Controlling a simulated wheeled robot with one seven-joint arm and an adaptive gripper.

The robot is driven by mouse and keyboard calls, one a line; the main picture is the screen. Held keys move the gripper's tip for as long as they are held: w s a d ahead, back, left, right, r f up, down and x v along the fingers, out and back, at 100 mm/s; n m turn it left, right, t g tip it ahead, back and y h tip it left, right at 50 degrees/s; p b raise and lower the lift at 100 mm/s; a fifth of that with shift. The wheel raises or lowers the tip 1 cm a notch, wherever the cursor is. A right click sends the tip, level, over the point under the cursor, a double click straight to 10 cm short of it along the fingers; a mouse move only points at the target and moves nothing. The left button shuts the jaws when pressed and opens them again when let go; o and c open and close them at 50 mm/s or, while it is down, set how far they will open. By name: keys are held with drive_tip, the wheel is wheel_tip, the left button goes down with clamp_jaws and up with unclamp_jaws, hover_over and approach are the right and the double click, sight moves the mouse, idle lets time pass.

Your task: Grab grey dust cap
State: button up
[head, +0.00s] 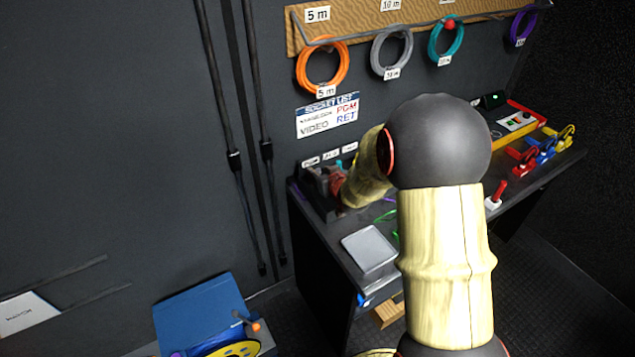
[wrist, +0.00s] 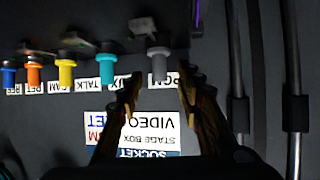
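In the wrist view, the grey dust cap (wrist: 159,66) points out of a connector in a row along the wall. My gripper (wrist: 160,82) is open, with one finger on each side of the cap's end. A gap shows between the cap and each fingertip, and I cannot tell the depth between them. In the head view, my gripper (head: 332,184) is low by the wall at the left end of the desk. The grey cap is not distinguishable there.
The row also has teal (wrist: 107,67), yellow (wrist: 66,72), orange (wrist: 33,75) and blue (wrist: 8,74) caps, with labels on the wall. Black cables (wrist: 296,110) run beside it. A grey tray-like box (head: 369,248) lies on the desk (head: 345,283). Cable coils (head: 322,64) hang above.

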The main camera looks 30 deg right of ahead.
drive_tip(key=shift+x, duration=1.35)
drive_tip(key=c, duration=0.3)
clamp_jaws()
